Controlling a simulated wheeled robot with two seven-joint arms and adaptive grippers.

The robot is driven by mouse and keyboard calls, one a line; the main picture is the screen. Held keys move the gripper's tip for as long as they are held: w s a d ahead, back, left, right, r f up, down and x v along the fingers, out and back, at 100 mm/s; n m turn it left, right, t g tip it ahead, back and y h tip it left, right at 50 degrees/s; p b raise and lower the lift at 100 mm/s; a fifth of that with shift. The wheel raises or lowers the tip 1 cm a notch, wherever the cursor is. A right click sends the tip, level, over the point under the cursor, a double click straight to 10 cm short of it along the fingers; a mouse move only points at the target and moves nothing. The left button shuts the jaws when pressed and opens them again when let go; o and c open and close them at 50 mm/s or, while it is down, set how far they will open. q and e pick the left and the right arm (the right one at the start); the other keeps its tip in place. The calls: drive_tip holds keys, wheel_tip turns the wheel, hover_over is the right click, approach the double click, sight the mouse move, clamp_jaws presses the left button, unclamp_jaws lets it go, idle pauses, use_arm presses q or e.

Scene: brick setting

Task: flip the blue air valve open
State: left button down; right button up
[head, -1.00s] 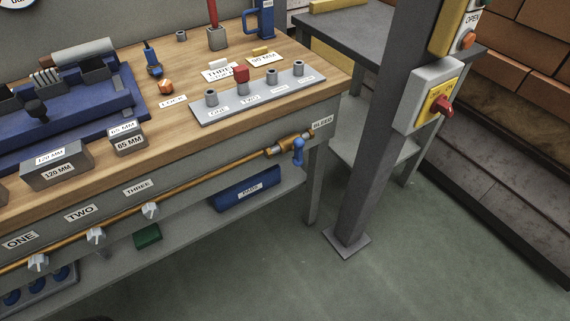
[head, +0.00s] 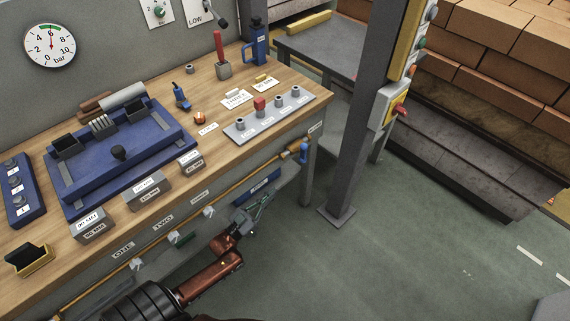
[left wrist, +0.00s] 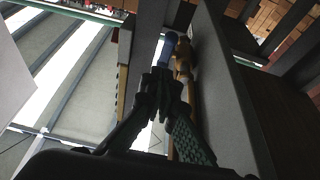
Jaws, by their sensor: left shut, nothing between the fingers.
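The blue air valve lever (head: 304,153) hangs down from its brass body (head: 292,149) at the right end of the copper pipe on the bench front. In the left wrist view the blue lever (left wrist: 171,38) shows just beyond the fingertips, with the brass body (left wrist: 182,62) beside it. My left gripper (head: 266,196) is shut and empty, low in front of the bench, left of and below the lever. In the left wrist view its fingers (left wrist: 161,76) appear close to the lever; contact cannot be told. My right gripper is not in view.
A grey post (head: 358,140) with a red switch (head: 401,110) stands right of the bench. The floor (head: 420,230) in front is clear.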

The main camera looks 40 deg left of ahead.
use_arm(q)
drive_tip(key=shift+w+a+r+t, duration=0.15)
drive_tip(key=shift+a+r, duration=0.1)
drive_tip(key=shift+r, duration=0.25)
drive_tip(key=shift+w+a+r+t, duration=0.15)
drive_tip(key=shift+a+r, duration=0.05)
drive_tip(key=shift+r, duration=0.25)
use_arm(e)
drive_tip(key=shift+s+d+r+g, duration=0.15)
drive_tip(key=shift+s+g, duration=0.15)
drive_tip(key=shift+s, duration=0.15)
use_arm(q)
drive_tip(key=shift+w, duration=0.1)
drive_tip(key=b, duration=0.2)
approach(303, 158)
wheel_tip(303, 158, up, 4)
drive_tip(key=w, duration=0.3)
drive_tip(key=f+b, duration=0.1)
drive_tip(key=w, duration=0.1)
drive_tip(key=shift+w+d+f+b, duration=0.25)
drive_tip(key=shift+w+f+b, duration=0.05)
drive_tip(key=shift+w+b, duration=0.1)
drive_tip(key=shift+w, duration=0.3)
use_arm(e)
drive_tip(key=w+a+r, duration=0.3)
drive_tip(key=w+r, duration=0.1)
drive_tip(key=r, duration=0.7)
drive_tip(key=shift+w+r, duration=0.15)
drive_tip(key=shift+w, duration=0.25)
